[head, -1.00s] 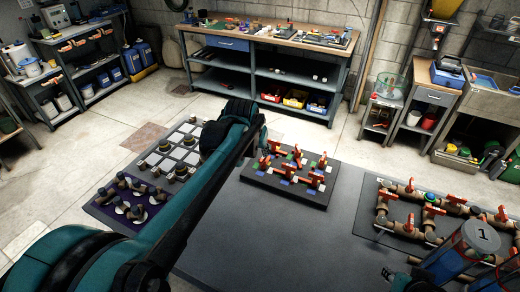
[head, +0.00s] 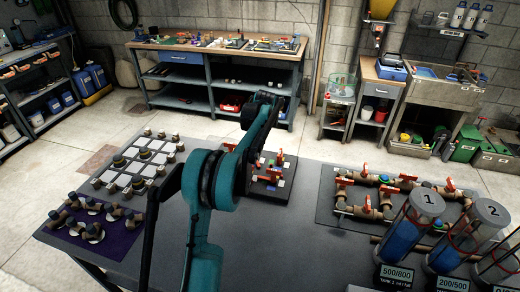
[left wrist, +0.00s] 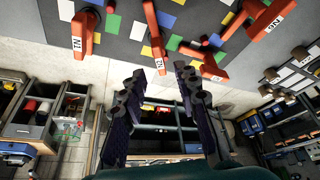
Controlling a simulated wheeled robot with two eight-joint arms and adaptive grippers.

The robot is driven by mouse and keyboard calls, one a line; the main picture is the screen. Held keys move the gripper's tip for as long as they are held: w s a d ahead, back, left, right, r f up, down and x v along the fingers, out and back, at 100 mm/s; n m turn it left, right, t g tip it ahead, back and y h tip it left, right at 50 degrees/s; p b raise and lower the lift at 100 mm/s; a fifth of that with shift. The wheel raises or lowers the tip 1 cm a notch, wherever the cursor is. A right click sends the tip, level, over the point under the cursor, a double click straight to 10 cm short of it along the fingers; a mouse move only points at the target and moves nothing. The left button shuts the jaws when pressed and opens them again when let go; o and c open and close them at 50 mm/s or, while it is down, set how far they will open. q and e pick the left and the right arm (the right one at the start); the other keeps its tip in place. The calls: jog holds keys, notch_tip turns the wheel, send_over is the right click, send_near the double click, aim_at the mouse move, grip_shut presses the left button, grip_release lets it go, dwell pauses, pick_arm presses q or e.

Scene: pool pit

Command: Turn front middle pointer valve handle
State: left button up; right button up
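The valve board (head: 268,192) lies on the dark table in the head view, with several orange-red pointer handles. My left arm hides its left part. In the left wrist view the grey board (left wrist: 120,45) fills the top, with coloured squares. A middle red handle (left wrist: 153,35) with a white label points down toward the gap between my fingertips. Other red handles stand to its left (left wrist: 82,32) and right (left wrist: 205,62). My left gripper (left wrist: 158,75) is open and empty, its fingers apart. I cannot tell its depth to the handle. My right gripper is out of view.
Left of the board are a panel of grey-white tiles (head: 128,172) and a purple mat (head: 75,232) with fittings. To the right are a pipe board with red valves (head: 340,208) and blue-filled cylinders (head: 405,235). A workbench (head: 190,48) stands behind.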

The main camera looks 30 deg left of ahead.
pick_arm(q)
jog(key=b+x, duration=0.1)
jog(key=x, duration=0.4)
jog(key=shift+w+f, duration=0.1)
jog(key=shift+c, duration=0.4)
grip_shut()
